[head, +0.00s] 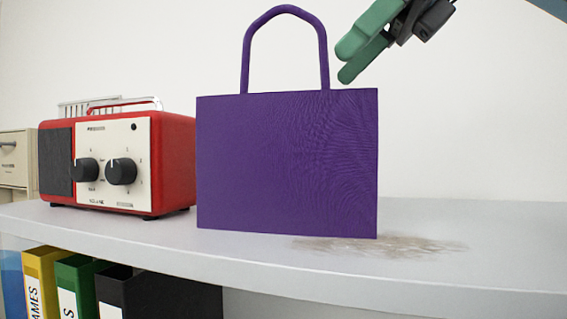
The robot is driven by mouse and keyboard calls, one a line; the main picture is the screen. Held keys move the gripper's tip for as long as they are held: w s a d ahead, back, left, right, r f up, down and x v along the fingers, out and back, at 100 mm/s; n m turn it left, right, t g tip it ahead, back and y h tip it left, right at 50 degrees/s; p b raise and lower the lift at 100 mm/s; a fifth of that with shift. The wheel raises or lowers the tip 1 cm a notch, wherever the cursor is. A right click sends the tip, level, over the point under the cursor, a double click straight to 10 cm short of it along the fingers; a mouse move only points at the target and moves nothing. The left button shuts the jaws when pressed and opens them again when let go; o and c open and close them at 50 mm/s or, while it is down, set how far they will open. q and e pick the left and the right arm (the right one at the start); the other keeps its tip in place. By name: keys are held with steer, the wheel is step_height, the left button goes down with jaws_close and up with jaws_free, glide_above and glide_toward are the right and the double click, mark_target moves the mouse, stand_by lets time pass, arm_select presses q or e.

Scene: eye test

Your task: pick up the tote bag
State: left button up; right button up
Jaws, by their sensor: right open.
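The purple tote bag (287,165) stands upright on a light grey shelf (490,255) in the middle of the head view. Its single visible purple handle (286,12) arches up above the bag's top edge. My right gripper (347,62) comes in from the upper right, with green fingers. It is open and empty, just right of the handle and above the bag's top right part. It looks apart from the handle, though the depth between them is hard to judge. My left gripper is not in view.
A red radio (174,160) with two black knobs stands close to the bag's left side. A beige box (14,160) is at the far left. A brownish stain (400,246) marks the shelf. Several binders (75,285) stand below. The shelf's right side is clear.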

mark_target(312, 98)
steer(key=shift+w+a+f, duration=0.35)
steer(key=shift+a+f, duration=0.1)
steer(key=shift+f, duration=0.05)
steer(key=shift+w+a+f, duration=0.1)
steer(key=shift+a+f, duration=0.2)
steer(key=shift+a, duration=0.1)
steer(key=shift+a+f, duration=0.3)
steer(key=x, duration=0.4)
steer(key=shift+w+p, duration=0.35)
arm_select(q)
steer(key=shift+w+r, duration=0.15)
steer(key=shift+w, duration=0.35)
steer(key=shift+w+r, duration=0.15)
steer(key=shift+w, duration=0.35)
arm_select(e)
steer(key=shift+s, duration=0.1)
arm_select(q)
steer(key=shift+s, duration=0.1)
arm_select(e)
steer(key=shift+c, duration=0.4)
steer(key=shift+r, duration=0.1)
steer(key=c, duration=1.4)
